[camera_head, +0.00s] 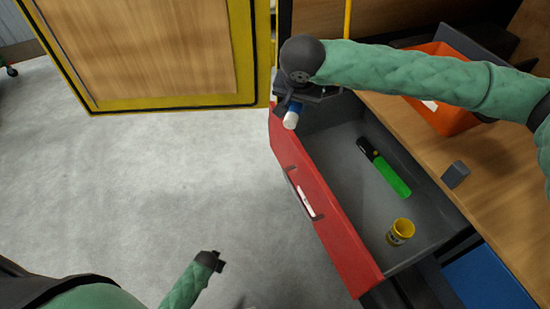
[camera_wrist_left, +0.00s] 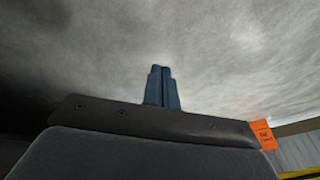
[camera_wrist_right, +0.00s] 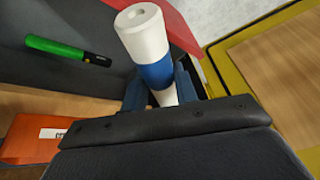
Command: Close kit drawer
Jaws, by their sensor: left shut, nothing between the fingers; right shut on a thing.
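The kit drawer (camera_head: 345,232) has a red front and a grey inside, and it stands pulled open from the wooden bench. In the drawer lie a green and black tool (camera_head: 384,168) and a small yellow pot (camera_head: 400,232). My right gripper (camera_head: 293,104) is over the far end of the drawer, shut on a white and blue cylinder (camera_head: 290,119). The right wrist view shows the cylinder (camera_wrist_right: 148,46) held between the fingers. My left gripper (camera_head: 217,260) is low over the floor, left of the drawer, apart from it. The left wrist view shows its fingers (camera_wrist_left: 162,88) together and empty.
An orange bin (camera_head: 440,115) and a small grey block (camera_head: 455,174) are on the wooden bench top (camera_head: 490,175). A yellow-framed wooden panel (camera_head: 150,50) stands at the back left. The grey floor (camera_head: 150,180) left of the drawer is clear.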

